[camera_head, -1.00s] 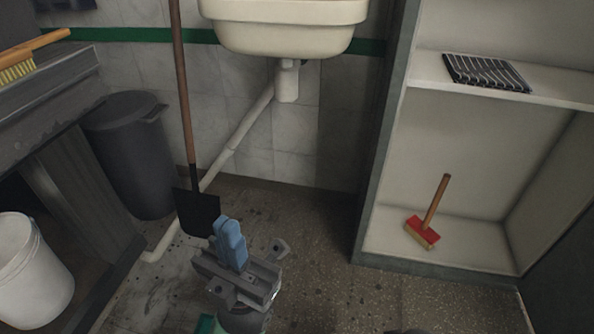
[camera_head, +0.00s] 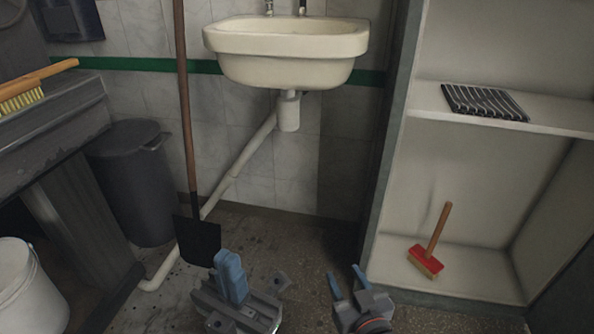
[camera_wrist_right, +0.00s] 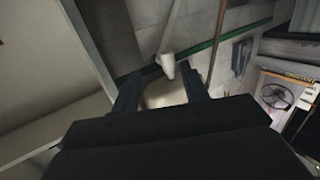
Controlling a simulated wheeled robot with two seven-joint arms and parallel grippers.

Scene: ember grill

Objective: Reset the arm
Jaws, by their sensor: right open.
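My left gripper (camera_head: 231,277) is at the bottom of the head view, pointing up, with its blue fingers seen close together or overlapping. I cannot tell whether it is open or shut, and I see nothing held in it. My right gripper (camera_head: 346,281) is at the bottom, right of the left one, with its two blue fingers apart and nothing between them. In the right wrist view its fingers (camera_wrist_right: 160,92) stand apart on either side of the pale sink.
A sink (camera_head: 287,70) hangs on the back wall. A shovel (camera_head: 197,240) stands left of it, beside a dark bin (camera_head: 137,190). A white bucket (camera_head: 28,290) is at far left. The shelf unit at right holds a striped item (camera_head: 484,102) and a red brush (camera_head: 427,260).

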